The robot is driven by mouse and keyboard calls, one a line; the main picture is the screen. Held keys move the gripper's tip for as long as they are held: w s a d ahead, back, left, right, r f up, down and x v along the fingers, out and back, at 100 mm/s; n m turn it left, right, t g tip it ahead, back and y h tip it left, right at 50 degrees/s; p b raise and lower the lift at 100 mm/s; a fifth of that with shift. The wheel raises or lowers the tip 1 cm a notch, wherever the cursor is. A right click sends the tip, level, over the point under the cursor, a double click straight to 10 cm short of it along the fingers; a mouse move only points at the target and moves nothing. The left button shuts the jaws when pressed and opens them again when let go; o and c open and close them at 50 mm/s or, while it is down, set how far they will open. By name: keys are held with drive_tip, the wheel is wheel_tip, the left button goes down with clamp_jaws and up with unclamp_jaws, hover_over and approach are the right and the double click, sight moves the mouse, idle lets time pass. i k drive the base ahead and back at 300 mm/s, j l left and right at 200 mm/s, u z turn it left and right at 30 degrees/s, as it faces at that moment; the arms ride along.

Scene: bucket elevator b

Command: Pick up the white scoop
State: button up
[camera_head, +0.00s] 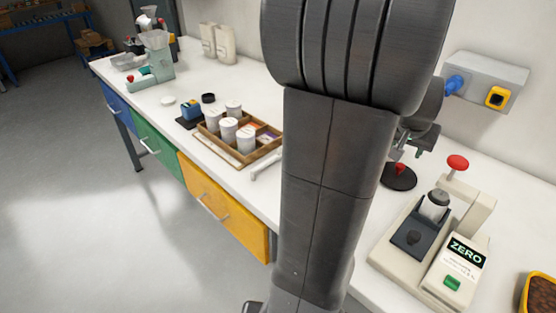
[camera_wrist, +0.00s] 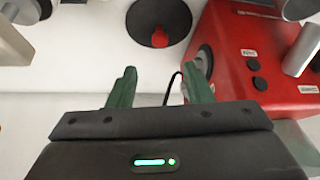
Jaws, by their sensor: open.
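A white object that looks like the scoop (camera_head: 264,169) lies on the white bench in the head view, just right of the wooden tray. Its right end is hidden behind my arm. I cannot make out the scoop in the wrist view. My gripper (camera_wrist: 158,86) shows in the wrist view with its two dark green fingers apart and nothing between them. It is over the bench, beside a red machine and apart from the scoop.
A wooden tray (camera_head: 241,158) holds several white jars. The red machine (camera_wrist: 255,55) and a black round base with a red knob (camera_wrist: 160,26) are close to my gripper. A beige ZERO device (camera_head: 440,245) stands at right. Drawers (camera_head: 222,203) line the bench front.

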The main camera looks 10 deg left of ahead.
sight(253, 173)
drive_tip(key=i+j, duration=0.1)
drive_tip(key=j, duration=0.6)
drive_tip(key=i+j+z, duration=0.1)
drive_tip(key=j, duration=0.65)
drive_tip(key=j+z, duration=0.1)
drive_tip(key=j, duration=0.65)
drive_tip(key=i, duration=0.05)
